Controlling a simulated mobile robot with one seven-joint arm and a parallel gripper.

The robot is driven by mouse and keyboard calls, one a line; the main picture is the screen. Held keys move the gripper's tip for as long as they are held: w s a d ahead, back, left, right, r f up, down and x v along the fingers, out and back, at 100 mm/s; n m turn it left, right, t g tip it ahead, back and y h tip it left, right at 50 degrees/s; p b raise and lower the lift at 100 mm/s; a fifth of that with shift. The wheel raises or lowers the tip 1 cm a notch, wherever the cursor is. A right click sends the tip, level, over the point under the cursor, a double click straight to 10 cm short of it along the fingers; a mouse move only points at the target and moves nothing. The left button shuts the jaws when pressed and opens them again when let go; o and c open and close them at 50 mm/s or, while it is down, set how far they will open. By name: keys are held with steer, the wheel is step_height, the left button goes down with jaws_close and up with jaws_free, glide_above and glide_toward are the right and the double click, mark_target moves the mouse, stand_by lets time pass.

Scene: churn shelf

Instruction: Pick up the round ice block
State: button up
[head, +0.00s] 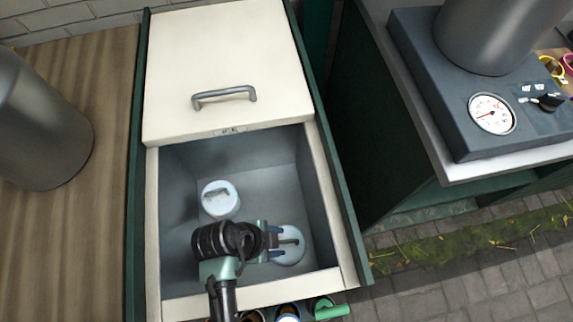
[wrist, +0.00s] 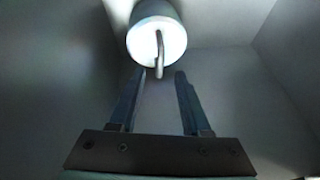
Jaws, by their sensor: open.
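Two round, pale blocks with grey bar handles stand inside the open chest. One round block (head: 296,256), pale blue, is at the right. The other round block (head: 220,206), whiter, is further back on the left. My gripper (head: 279,242) is open and low in the chest, its fingers pointing right over the right block, near its handle. In the wrist view my gripper (wrist: 160,73) has both fingers apart with nothing clamped. A round block (wrist: 155,18) lies just past the fingertips there, its handle reaching toward the gap. I cannot tell contact from these views.
The chest's cream lid (head: 225,70) covers its back half. The chest walls (head: 318,190) stand close around my gripper. Several small containers (head: 288,312) sit along the front edge. A grey machine with a dial (head: 492,114) stands on the right.

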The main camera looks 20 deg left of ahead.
mark_target(286, 241)
steer(key=b+x, duration=0.1)
steer(key=x, duration=0.4)
steer(key=shift+w+d+f, duration=0.15)
steer(key=shift+f, duration=0.15)
steer(key=shift+c, duration=0.3)
jaws_close()
steer(key=shift+r, duration=0.15)
stand_by(0.8)
